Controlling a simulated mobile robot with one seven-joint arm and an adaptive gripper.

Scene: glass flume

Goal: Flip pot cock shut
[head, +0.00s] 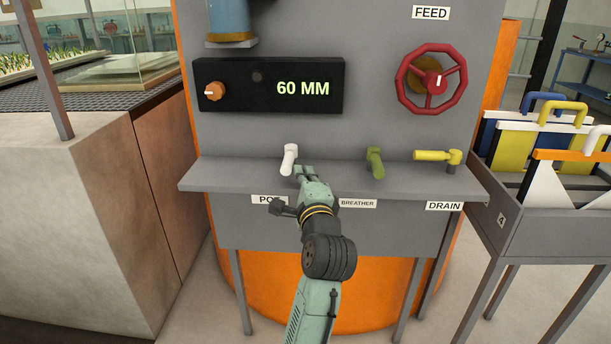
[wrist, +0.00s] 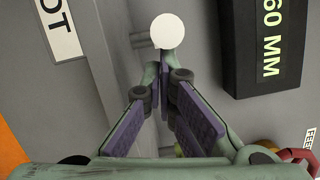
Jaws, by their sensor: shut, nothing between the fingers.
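The pot cock (head: 289,160) is a white lever on the grey shelf, above the partly hidden POT label (head: 268,200). Its handle points toward me, out from the panel. In the wrist view the white round end of the pot cock (wrist: 168,30) shows just beyond my fingertips. My gripper (head: 303,171) is shut and empty, just right of the white handle in the head view. It also shows in the wrist view (wrist: 163,72), with the fingertips close together. I cannot tell whether the fingers touch the handle.
On the same shelf (head: 225,176) stand the green breather cock (head: 375,162), pointing toward me, and the yellow drain cock (head: 437,156), lying sideways. Above are a black 60 MM display (head: 268,87) and a red feed wheel (head: 431,79). A rack (head: 540,190) stands right.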

